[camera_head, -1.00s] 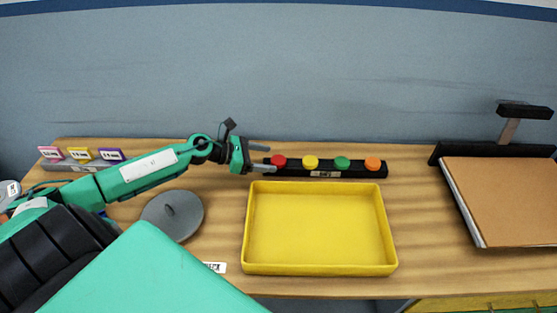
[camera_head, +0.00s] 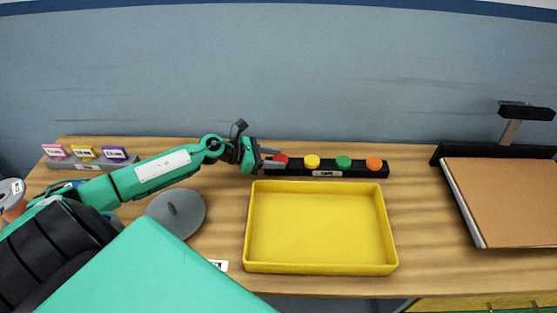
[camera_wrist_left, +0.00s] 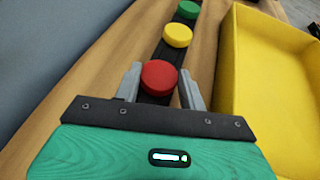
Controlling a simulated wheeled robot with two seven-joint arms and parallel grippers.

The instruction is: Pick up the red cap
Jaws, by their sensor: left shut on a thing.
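The red cap (camera_head: 281,160) sits at the left end of a black rack (camera_head: 325,173) at the back of the table. My left gripper (camera_head: 273,157) is around it, shut on the cap from the left. In the left wrist view the red cap (camera_wrist_left: 159,77) lies between the two fingers (camera_wrist_left: 160,85), and part of the black rack shows beneath it. The cap still appears to be at rack height. My right gripper is not in view.
Yellow (camera_head: 312,161), green (camera_head: 343,162) and orange (camera_head: 374,163) caps stand along the same rack. An empty yellow tray (camera_head: 320,269) lies in front. A grey disc (camera_head: 178,212) lies left of the tray. A board on a black stand (camera_head: 505,195) is at the right.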

